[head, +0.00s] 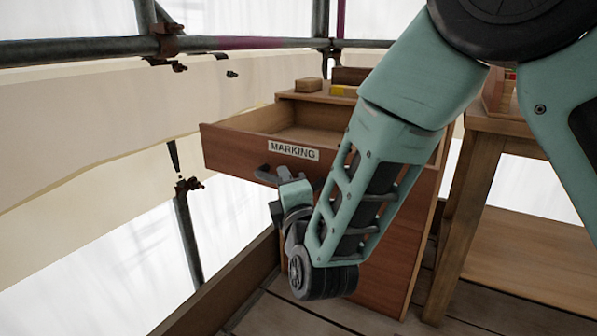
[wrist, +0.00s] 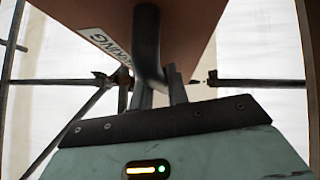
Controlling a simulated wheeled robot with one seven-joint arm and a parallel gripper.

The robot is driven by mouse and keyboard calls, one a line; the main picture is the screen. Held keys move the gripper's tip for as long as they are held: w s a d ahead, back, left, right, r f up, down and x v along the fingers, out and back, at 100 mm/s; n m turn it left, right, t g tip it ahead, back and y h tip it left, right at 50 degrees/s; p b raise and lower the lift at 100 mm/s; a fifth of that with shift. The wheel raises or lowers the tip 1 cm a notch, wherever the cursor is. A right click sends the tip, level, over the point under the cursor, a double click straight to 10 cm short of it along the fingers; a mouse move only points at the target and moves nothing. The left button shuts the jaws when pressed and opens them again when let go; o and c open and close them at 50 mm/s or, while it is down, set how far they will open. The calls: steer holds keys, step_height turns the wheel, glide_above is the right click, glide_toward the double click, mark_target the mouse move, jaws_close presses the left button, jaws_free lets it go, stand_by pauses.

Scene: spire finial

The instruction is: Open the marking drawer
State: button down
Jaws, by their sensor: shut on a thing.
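The marking drawer (head: 230,150) is a reddish-brown wooden drawer with a white "MARKING" label (head: 293,150), at the top of a wooden cabinet (head: 385,250). It stands pulled out from the cabinet, with its open inside showing. Its dark bar handle (head: 263,175) is on the front below the label. My gripper (head: 280,180) is at the handle, partly hidden by my arm. In the wrist view my gripper's fingers (wrist: 162,92) are closed around the dark handle (wrist: 147,45), under the drawer front (wrist: 190,30).
A wooden block (head: 309,85) and a yellow item (head: 343,91) lie on the cabinet top. A wooden table (head: 478,190) stands close at the right. Scaffold pipes (head: 80,50) run behind and at the left. Plank floor lies below.

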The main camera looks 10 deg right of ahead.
steer(key=shift+s+a, duration=0.4)
steer(key=shift+s, duration=0.25)
steer(key=c, duration=1.4)
jaws_free()
steer(key=shift+o, duration=0.2)
steer(key=p+v, duration=0.9)
steer(key=v, duration=0.8)
steer(key=shift+s, duration=0.2)
